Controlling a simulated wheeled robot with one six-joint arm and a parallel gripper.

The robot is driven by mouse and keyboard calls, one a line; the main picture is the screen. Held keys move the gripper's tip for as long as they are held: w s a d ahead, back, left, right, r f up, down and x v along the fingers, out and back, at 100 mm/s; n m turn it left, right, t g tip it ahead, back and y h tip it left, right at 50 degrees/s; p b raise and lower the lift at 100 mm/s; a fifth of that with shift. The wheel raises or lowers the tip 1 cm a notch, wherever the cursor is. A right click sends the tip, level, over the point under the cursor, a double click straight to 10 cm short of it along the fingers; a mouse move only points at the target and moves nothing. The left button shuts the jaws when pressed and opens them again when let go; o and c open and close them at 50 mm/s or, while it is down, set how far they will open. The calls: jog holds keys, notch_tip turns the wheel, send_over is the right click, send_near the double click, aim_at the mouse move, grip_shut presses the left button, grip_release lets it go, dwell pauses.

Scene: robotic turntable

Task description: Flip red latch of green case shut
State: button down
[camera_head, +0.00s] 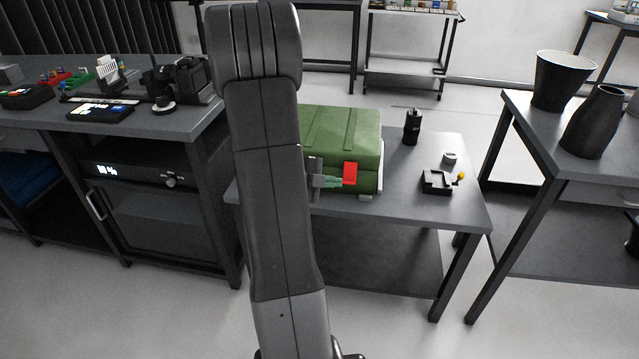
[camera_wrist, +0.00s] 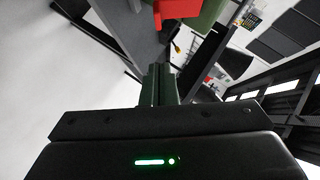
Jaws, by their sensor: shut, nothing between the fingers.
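The green case (camera_head: 340,130) stands with its lid down on a small grey table, partly hidden behind my arm. Its red latch (camera_head: 350,173) is on the front side, low near the right end. In the wrist view the red latch (camera_wrist: 183,12) and a strip of the green case (camera_wrist: 212,18) show at the top edge. My gripper (camera_head: 338,182) is in front of the case, just left of and below the latch; its green fingers (camera_wrist: 158,70) are shut and empty. I cannot tell whether the fingers touch the latch. The latch's hinge is not clear.
The small table (camera_head: 440,205) also holds a black bottle (camera_head: 412,127) and a small black device with a yellow knob (camera_head: 438,181), right of the case. A cluttered workbench (camera_head: 140,125) is at left. A table with dark vases (camera_head: 594,122) is at right. Floor in front is clear.

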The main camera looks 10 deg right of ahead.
aim_at(352, 184)
jog(key=w+d+f, duration=0.1)
jog(key=w+f, duration=0.1)
jog(key=w+d+f+b, duration=0.1)
jog(key=w+d, duration=0.1)
jog(key=shift+d+f, duration=0.15)
jog(key=shift+f, duration=0.25)
jog(key=shift+f, duration=0.1)
